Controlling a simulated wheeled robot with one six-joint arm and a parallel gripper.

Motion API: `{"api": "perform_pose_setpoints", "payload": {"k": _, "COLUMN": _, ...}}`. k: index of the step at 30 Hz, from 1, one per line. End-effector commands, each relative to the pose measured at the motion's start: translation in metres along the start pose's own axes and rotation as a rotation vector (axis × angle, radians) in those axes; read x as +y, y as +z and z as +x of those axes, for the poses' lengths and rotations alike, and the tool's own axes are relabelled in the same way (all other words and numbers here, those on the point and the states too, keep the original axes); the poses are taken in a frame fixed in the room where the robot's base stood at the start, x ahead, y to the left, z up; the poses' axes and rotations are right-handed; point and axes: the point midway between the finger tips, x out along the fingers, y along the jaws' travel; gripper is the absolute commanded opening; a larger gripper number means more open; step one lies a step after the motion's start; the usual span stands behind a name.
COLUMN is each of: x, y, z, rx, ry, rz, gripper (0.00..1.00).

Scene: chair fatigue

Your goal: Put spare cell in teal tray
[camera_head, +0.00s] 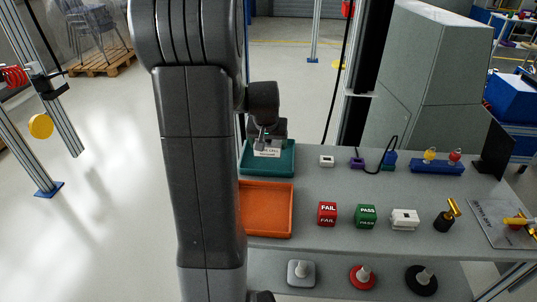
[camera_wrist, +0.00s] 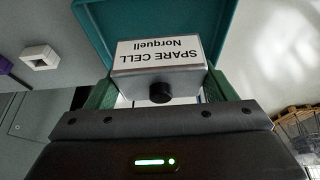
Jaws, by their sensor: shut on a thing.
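The spare cell (camera_head: 267,150) is a silver block with a white label. In the wrist view the spare cell (camera_wrist: 160,60) sits between the green fingers of my gripper (camera_wrist: 162,78), label facing the camera and a black knob toward the palm. My gripper (camera_head: 265,137) is shut on it. The teal tray (camera_head: 266,172) is at the back left of the table, and the cell appears over or within its outline. The teal tray (camera_wrist: 222,15) also shows behind the cell in the wrist view. I cannot tell whether the cell touches the tray floor.
An orange tray (camera_head: 265,210) is in front of the teal tray. A red FAIL block (camera_head: 327,213), a green PASS block (camera_head: 365,216) and a white block (camera_head: 404,219) stand to the right. A small white block (camera_head: 326,160) and a purple part (camera_head: 357,162) are behind.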

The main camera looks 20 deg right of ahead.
Motion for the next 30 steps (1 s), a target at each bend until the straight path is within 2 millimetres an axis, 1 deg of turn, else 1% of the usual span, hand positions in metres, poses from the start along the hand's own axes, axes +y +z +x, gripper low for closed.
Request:
{"api": "perform_pose_setpoints", "payload": {"k": 5, "x": 0.000, "y": 0.004, "z": 0.011, "rx": 0.002, "ry": 0.000, "rz": -0.001, "gripper": 0.36}}
{"api": "perform_pose_setpoints", "payload": {"k": 9, "x": 0.000, "y": 0.012, "z": 0.030, "rx": -0.001, "ry": 0.000, "rz": -0.001, "gripper": 0.36}}
{"api": "perform_pose_setpoints", "payload": {"k": 11, "x": 0.000, "y": 0.014, "z": 0.036, "rx": 0.001, "ry": 0.000, "rz": -0.001, "gripper": 0.36}}
{"api": "perform_pose_setpoints", "payload": {"k": 22, "x": 0.000, "y": 0.016, "z": 0.041, "rx": 0.004, "ry": -0.001, "rz": -0.001, "gripper": 0.36}}
{"api": "perform_pose_setpoints", "payload": {"k": 23, "x": 0.000, "y": 0.017, "z": 0.042, "rx": 0.002, "ry": -0.001, "rz": 0.000, "gripper": 0.79}}
{"api": "perform_pose_setpoints", "payload": {"k": 24, "x": 0.000, "y": 0.017, "z": 0.041, "rx": 0.002, "ry": -0.001, "rz": 0.000, "gripper": 0.87}}
{"api": "perform_pose_setpoints", "payload": {"k": 26, "x": 0.000, "y": 0.017, "z": 0.041, "rx": 0.001, "ry": -0.001, "rz": 0.000, "gripper": 0.99}}
{"api": "perform_pose_setpoints", "payload": {"k": 30, "x": 0.000, "y": 0.017, "z": 0.041, "rx": 0.001, "ry": -0.001, "rz": 0.000, "gripper": 0.99}}
